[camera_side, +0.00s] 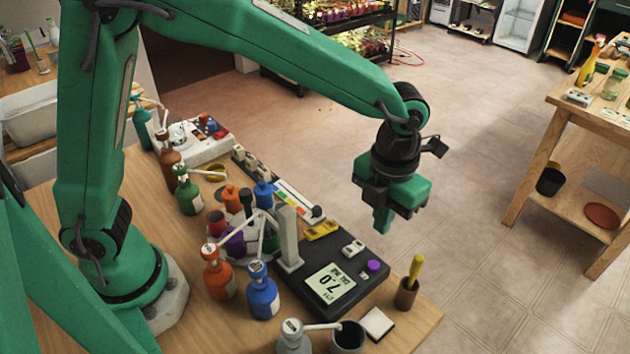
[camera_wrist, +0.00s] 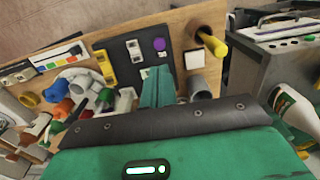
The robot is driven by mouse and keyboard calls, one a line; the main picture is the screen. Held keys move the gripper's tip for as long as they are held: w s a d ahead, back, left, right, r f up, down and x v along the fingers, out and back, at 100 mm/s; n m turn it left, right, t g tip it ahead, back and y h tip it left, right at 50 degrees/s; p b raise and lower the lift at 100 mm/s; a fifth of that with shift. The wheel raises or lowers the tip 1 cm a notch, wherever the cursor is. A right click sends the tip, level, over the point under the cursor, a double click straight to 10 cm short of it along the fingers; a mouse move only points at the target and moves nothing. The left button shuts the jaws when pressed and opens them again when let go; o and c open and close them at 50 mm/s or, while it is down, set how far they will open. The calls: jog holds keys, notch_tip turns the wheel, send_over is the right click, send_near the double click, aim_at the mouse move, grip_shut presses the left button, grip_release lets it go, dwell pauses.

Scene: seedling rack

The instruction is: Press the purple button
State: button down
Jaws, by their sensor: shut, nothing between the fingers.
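The purple button (camera_side: 373,266) is a small round knob on the black meter (camera_side: 343,289), near its right corner beside the display. It also shows in the wrist view (camera_wrist: 159,44), up and slightly right of my fingertips. My gripper (camera_side: 382,222) is shut and empty. It hangs pointing down, above and beyond the meter in the side view, apart from the button. In the wrist view the closed green fingers (camera_wrist: 157,84) overlap the lower part of the meter (camera_wrist: 128,58). The exact height above the button is hard to tell.
A brown cup with a yellow-handled tool (camera_side: 408,284) stands right of the meter, near the table edge. A white square (camera_side: 378,323) and a dark cup (camera_side: 347,337) are in front. The air around my gripper is clear.

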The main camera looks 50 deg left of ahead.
aim_at(372, 265)
notch_tip(372, 265, down, 10)
jog(key=shift+r, duration=0.1)
dwell(0.4)
jog(key=shift+s+f, duration=0.1)
jog(key=shift+f, duration=1.05)
jog(key=shift+r, duration=0.1)
notch_tip(372, 265, up, 15)
jog(key=shift+w+d, duration=0.15)
jog(key=shift+w, duration=0.1)
dwell(0.7)
